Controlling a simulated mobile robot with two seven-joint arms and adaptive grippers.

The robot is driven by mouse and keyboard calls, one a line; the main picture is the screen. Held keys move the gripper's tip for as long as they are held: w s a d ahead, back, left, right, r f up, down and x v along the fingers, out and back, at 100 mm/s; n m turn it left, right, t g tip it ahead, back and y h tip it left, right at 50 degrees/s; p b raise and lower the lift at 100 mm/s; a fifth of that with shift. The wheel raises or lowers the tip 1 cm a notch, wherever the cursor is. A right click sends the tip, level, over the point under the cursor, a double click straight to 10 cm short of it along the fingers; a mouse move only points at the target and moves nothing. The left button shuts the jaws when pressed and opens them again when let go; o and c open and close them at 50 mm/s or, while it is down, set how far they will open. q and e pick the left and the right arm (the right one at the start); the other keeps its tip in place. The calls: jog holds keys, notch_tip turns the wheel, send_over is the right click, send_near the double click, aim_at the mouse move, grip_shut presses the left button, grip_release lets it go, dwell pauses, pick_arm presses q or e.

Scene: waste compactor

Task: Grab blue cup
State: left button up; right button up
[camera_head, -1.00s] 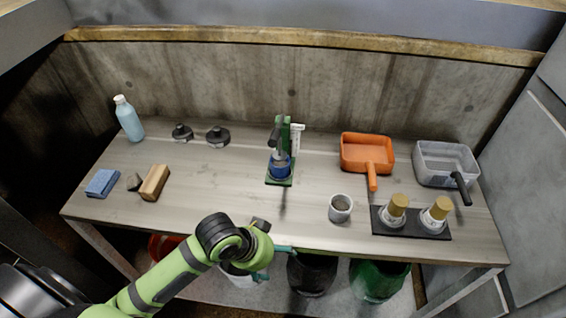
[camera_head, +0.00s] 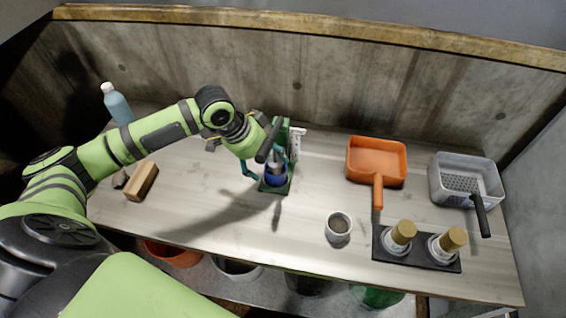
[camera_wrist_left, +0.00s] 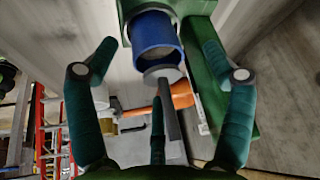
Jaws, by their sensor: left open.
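The blue cup (camera_head: 275,179) stands on the base of the green press (camera_head: 281,135) at the middle of the table, under its grey plunger. In the left wrist view the blue cup (camera_wrist_left: 153,32) shows at the top, between the fingertips. My left gripper (camera_head: 263,166) is open and empty beside the press; one teal finger shows left of the cup, and the gripper body hides part of the press. In the left wrist view its fingers (camera_wrist_left: 157,48) are spread wide, with the press post close to the right one.
A grey cup (camera_head: 338,226) stands to the right, near an orange scoop (camera_head: 376,160), a clear bin (camera_head: 466,180) and a black tray (camera_head: 417,257) with gold-topped items. A wooden block (camera_head: 142,181) and a blue bottle (camera_head: 117,105) are at left. The table front is mostly clear.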

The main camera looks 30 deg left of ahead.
aim_at(274, 173)
pick_arm(q)
jog(key=shift+s+d+f, duration=0.1)
jog(key=shift+s+f, duration=0.1)
jog(key=shift+f, duration=0.05)
jog(key=x, duration=0.3)
jog(key=shift+s+d+f+p, duration=0.15)
jog(key=shift+s+f+p, duration=0.1)
jog(key=shift+p, duration=0.1)
jog(key=shift+x, duration=1)
jog(key=shift+w, duration=0.1)
jog(key=c, duration=1)
jog(key=shift+c, duration=0.7)
pick_arm(e)
jog(key=shift+s+r, duration=0.2)
jog(key=shift+s, duration=0.8)
jog(key=shift+s+r, duration=0.2)
jog(key=shift+s, duration=0.75)
